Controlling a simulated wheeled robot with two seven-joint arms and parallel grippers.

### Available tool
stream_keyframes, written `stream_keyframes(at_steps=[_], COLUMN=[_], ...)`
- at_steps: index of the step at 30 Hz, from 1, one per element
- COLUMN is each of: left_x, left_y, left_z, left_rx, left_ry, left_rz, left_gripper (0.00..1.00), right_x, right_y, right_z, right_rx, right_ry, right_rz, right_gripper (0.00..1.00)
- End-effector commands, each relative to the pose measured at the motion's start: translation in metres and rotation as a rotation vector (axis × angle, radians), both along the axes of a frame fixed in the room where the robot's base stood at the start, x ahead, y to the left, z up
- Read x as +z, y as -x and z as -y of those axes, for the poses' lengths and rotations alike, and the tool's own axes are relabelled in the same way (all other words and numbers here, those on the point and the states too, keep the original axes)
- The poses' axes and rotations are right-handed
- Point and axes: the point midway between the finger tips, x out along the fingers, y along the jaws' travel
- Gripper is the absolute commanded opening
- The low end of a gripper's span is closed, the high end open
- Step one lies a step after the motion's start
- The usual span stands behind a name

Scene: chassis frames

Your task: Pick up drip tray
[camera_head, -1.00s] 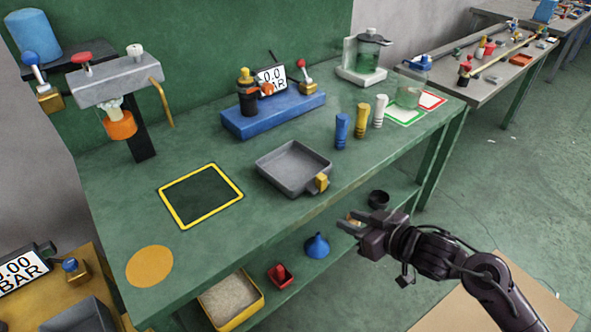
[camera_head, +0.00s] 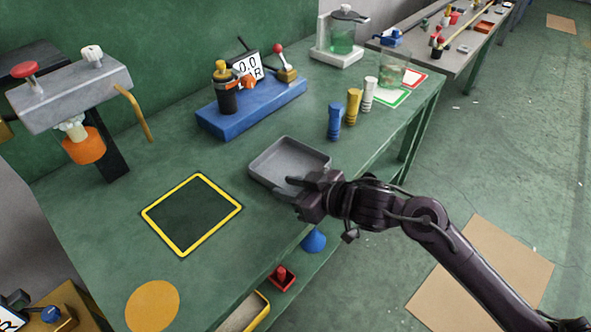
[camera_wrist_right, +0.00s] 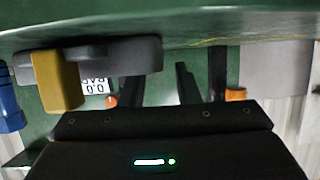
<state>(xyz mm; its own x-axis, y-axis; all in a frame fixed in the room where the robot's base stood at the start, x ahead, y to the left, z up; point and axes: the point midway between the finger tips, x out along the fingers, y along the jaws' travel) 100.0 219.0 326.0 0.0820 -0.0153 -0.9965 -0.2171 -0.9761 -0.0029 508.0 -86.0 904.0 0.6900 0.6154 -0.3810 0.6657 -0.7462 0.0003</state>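The drip tray is most likely the shallow grey square tray (camera_head: 290,152) lying flat on the green bench in the head view. My right gripper (camera_head: 304,184) is at its near side and hides its near corner and brass-yellow block. In the right wrist view, which looks upside down, the tray (camera_wrist_right: 120,52) and its yellow block (camera_wrist_right: 57,80) are at the upper left. My right fingers (camera_wrist_right: 158,85) are apart there with nothing between them; the block is left of both. Contact with the tray cannot be told. My left gripper is not in view.
A yellow-framed dark square (camera_head: 191,214) is on the bench left of the tray. A blue base (camera_head: 252,105) with a gauge stands behind, and blue, yellow and white pegs (camera_head: 353,106) stand to the right. A press (camera_head: 82,100) is at the left. A lower shelf holds a blue funnel (camera_head: 313,241).

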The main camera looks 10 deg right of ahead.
Motion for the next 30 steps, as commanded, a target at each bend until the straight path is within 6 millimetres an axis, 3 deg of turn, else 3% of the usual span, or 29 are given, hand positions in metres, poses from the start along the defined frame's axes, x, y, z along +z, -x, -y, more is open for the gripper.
stream_keyframes(at_steps=[6,15,22,30], left_x=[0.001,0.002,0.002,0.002], left_y=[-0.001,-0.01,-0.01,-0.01], left_z=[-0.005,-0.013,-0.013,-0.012], left_rx=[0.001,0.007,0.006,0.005], left_ry=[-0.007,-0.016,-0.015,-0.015], left_rz=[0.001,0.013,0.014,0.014], left_gripper=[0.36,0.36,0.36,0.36], right_x=[-0.011,-0.014,-0.014,-0.013], right_y=[-0.021,-0.024,-0.024,-0.024], right_z=[-0.02,-0.024,-0.023,-0.023], right_rx=[0.0,0.0,0.0,0.0], right_ry=[-0.002,0.0,0.0,0.0], right_rz=[0.001,0.0,0.0,0.001], right_gripper=[0.29,0.29,0.0,0.0])
